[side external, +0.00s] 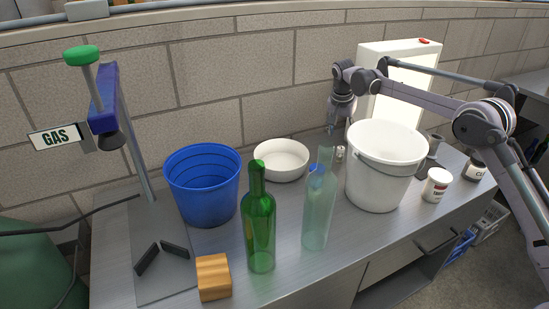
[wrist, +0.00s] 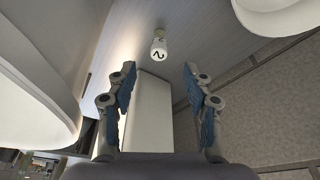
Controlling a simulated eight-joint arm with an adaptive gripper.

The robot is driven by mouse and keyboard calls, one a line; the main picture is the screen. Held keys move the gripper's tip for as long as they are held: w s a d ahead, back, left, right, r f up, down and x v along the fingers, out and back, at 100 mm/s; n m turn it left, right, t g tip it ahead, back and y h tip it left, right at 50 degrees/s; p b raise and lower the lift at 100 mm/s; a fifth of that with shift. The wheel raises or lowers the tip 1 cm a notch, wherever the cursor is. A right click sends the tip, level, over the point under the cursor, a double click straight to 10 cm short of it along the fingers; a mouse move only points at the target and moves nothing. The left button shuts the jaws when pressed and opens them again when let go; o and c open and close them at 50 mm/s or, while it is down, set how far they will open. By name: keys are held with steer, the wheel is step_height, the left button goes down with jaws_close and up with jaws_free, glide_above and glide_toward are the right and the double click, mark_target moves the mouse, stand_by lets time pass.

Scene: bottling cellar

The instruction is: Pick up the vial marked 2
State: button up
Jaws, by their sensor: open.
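The vial marked 2 (wrist: 159,48) shows in the wrist view, with a pale cap bearing a dark 2. It stands on the grey bench, ahead of my gripper (wrist: 160,74) and roughly centred between its fingertips. My gripper is open, with nothing between its blue-padded fingers. In the side view my gripper (side external: 341,118) points down behind the white bucket (side external: 385,180). A small pale thing below it (side external: 340,153) looks like the vial, but its mark cannot be read there. The bucket's rim hides part of that area.
The white bucket stands close to my gripper, also at left in the wrist view (wrist: 35,85). A white bowl (side external: 281,171) is on its other side. A clear bottle (side external: 317,215), green bottle (side external: 260,230) and blue bucket (side external: 203,190) stand nearby. A lit panel (side external: 402,90) is behind.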

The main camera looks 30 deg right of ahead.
mark_target(341, 148)
steer(key=x, duration=1)
steer(key=shift+w+d+f, duration=0.15)
steer(key=shift+d, duration=0.2)
steer(key=shift+c, duration=0.2)
jaws_close()
